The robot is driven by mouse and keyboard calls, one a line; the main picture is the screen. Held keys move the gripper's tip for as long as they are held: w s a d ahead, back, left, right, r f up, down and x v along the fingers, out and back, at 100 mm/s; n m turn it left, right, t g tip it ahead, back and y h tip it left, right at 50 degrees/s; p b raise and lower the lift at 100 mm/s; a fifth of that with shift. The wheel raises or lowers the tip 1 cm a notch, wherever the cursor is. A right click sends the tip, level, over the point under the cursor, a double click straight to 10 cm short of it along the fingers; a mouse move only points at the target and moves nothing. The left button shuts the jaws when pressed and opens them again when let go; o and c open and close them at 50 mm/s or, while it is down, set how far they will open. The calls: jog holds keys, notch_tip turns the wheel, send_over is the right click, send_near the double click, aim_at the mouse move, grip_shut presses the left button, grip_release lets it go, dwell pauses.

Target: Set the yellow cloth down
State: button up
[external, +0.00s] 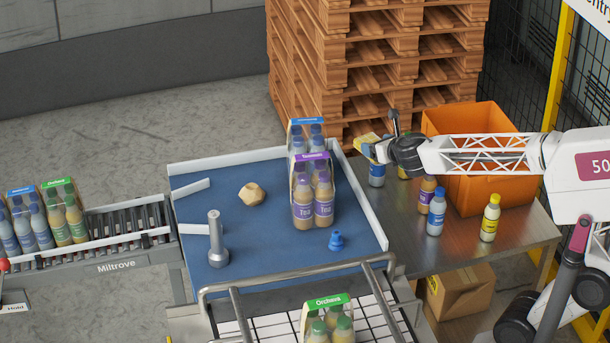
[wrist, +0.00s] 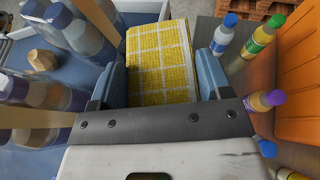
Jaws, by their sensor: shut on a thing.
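The yellow cloth (wrist: 160,62) has a white grid pattern and fills the space between the two blue-grey fingers in the wrist view. My gripper (wrist: 162,78) is shut on it. In the external view a small part of the cloth (external: 366,140) shows at the end of my gripper (external: 375,149), above the metal table beside the blue conveyor. A blue-labelled bottle (external: 376,174) stands just below the gripper. I cannot tell whether the cloth touches anything under it.
Several bottles, one a yellow-capped bottle (external: 490,218), stand on the metal table (external: 460,258). An orange crate (external: 490,175) is behind them. Bottle packs (external: 313,200), a metal flashlight-shaped object (external: 216,240), a tan lump (external: 252,193) and a blue piece (external: 336,241) are on the blue conveyor (external: 270,245).

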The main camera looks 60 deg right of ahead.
jog(key=w+a+r+n+t+y, duration=0.1)
jog(key=w+a+r+n+y, duration=0.15)
jog(key=w+r, duration=0.6)
jog(key=w+a+r+n+t+y, duration=0.1)
jog(key=w+a+r+n+y, duration=0.15)
jog(key=w+r, duration=0.65)
jog(key=w+a+f+y, duration=0.1)
jog(key=w+a+f, duration=0.3)
jog(key=w+a, duration=0.55)
jog(key=s+a+f+n+y, duration=0.2)
jog(key=s+a+f, duration=0.1)
jog(key=s+a, duration=1)
jog(key=s+a+f+n+g+y, duration=0.1)
jog(key=s+a+f+n+y, duration=0.2)
jog(key=a+f, duration=0.7)
jog(key=shift+s+a+f+y, duration=0.15)
jog(key=shift+s+f+y, duration=0.15)
jog(key=shift+s+f, duration=1.1)
jog(key=shift+f, duration=0.25)
jog(key=shift+f, duration=2.95)
